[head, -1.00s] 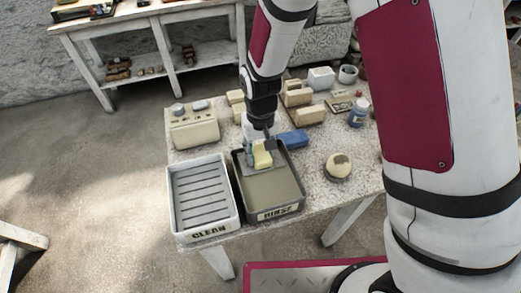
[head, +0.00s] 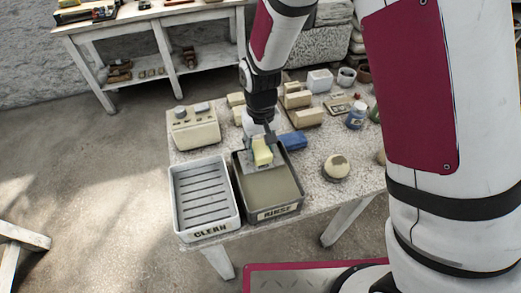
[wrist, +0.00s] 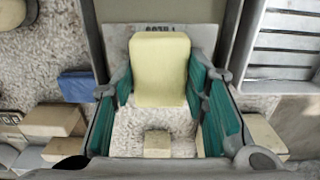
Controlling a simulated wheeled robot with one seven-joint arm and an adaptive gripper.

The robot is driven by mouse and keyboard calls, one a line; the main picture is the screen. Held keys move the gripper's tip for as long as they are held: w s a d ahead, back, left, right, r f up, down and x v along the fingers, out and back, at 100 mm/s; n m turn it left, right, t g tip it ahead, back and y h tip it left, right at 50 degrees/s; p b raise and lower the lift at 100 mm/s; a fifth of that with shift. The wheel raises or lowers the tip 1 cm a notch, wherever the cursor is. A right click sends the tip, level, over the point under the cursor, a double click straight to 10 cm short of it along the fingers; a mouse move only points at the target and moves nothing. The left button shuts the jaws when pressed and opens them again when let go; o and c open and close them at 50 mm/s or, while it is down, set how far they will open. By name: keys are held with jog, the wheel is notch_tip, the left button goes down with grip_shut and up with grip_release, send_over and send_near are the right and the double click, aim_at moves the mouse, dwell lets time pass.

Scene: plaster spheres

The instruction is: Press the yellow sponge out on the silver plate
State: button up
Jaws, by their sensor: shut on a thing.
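The yellow sponge (head: 262,154) is a pale block held between the fingers of my gripper (head: 259,142), over the back part of the tray marked RINSE. In the wrist view the sponge (wrist: 160,68) stands between the two green-padded fingers of my gripper (wrist: 162,88). The silver plate (head: 246,161) is a light grey flat piece at the back of the RINSE tray, behind and around the sponge. The sponge hides part of it. I cannot tell whether the sponge touches the plate.
The RINSE tray (head: 274,190) holds dull liquid. A slatted CLEAN tray (head: 205,198) stands close at its left. A blue block (head: 294,140) and a pale sphere (head: 335,168) lie to the right. Several blocks and a jar (head: 357,117) stand at the back.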

aim_at(260, 148)
jog(key=shift+r+p, duration=0.9)
jog(key=shift+r, duration=1.25)
jog(key=shift+w, duration=0.1)
